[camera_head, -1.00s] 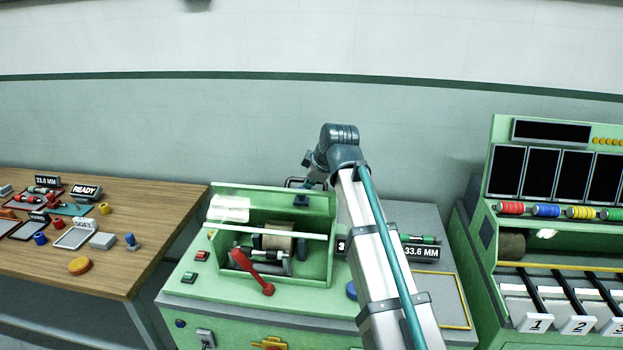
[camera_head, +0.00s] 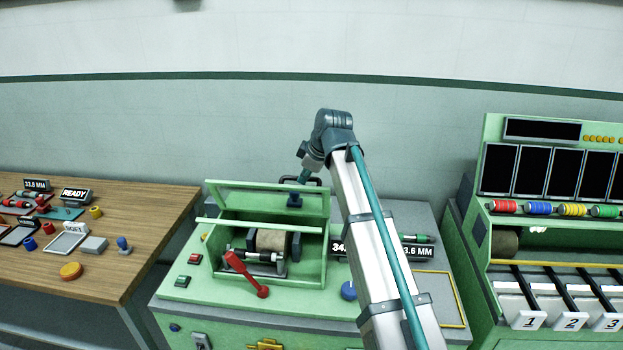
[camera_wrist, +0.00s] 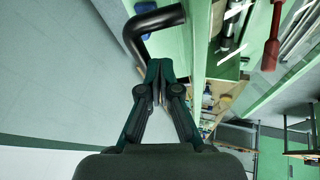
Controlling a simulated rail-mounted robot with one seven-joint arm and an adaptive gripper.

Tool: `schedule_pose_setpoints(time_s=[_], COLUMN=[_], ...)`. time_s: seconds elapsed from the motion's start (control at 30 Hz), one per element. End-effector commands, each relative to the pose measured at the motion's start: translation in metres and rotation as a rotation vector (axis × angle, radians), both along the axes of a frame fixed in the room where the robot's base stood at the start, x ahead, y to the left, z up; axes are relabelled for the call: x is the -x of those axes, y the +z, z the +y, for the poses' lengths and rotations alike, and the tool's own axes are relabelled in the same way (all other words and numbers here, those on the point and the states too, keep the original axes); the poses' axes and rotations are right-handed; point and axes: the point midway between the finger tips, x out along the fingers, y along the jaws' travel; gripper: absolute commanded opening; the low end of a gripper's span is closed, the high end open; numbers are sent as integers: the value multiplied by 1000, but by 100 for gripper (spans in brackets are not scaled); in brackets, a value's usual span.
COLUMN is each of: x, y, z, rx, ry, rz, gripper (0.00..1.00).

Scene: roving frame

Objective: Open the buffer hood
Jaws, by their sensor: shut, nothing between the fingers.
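The buffer hood (camera_head: 240,188) is a green-framed panel, raised and tilted above the roller box of the green machine in the head view. The brown roller (camera_head: 272,241) shows below it. A black bent handle (camera_head: 316,181) is at the hood's right end; it also shows in the wrist view (camera_wrist: 150,28). My gripper (camera_head: 304,178) is beside this handle, partly hidden by my wrist. In the wrist view my gripper (camera_wrist: 159,68) has its fingers together and empty, with the tips close to the handle. I cannot tell whether they touch it.
A red lever (camera_head: 245,273) stands at the front of the roller box. A blue knob (camera_head: 348,290) and a size display (camera_head: 416,251) are to its right. A wooden table (camera_head: 105,275) with small parts is at left. Another green machine (camera_head: 480,275) is at right.

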Motion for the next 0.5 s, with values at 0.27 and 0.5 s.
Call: schedule_pose_setpoints(time_s=[0.27,0.5], x=[-29,-50], y=[2,0], z=[12,11], rx=[0,1], ry=[14,15], rz=[-5,-5], gripper=[0,0])
